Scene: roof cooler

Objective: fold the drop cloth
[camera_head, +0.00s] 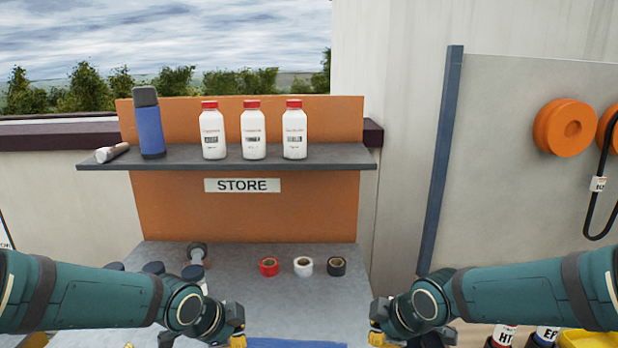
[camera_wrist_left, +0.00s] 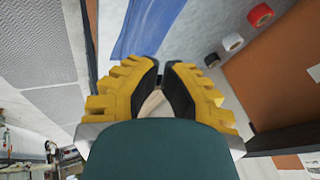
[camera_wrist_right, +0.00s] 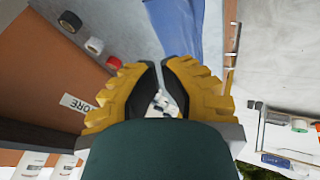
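The blue drop cloth (camera_head: 295,343) lies flat at the front of the grey bench, mostly cut off by the bottom edge of the head view. It also shows beyond the fingertips in the left wrist view (camera_wrist_left: 150,25) and in the right wrist view (camera_wrist_right: 185,25). My left gripper (camera_head: 237,338) is by the cloth's left side, and my right gripper (camera_head: 377,337) is by its right side. In the wrist views the fingertips of my left gripper (camera_wrist_left: 160,64) and right gripper (camera_wrist_right: 161,64) are close together. Whether they pinch any cloth is hidden.
Red (camera_head: 269,267), white (camera_head: 303,266) and black (camera_head: 336,266) tape rolls lie on the bench (camera_head: 290,300) behind the cloth. Dark-capped containers stand at its left, partly behind my left arm. A shelf (camera_head: 240,158) above holds white bottles and a blue flask (camera_head: 150,130).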

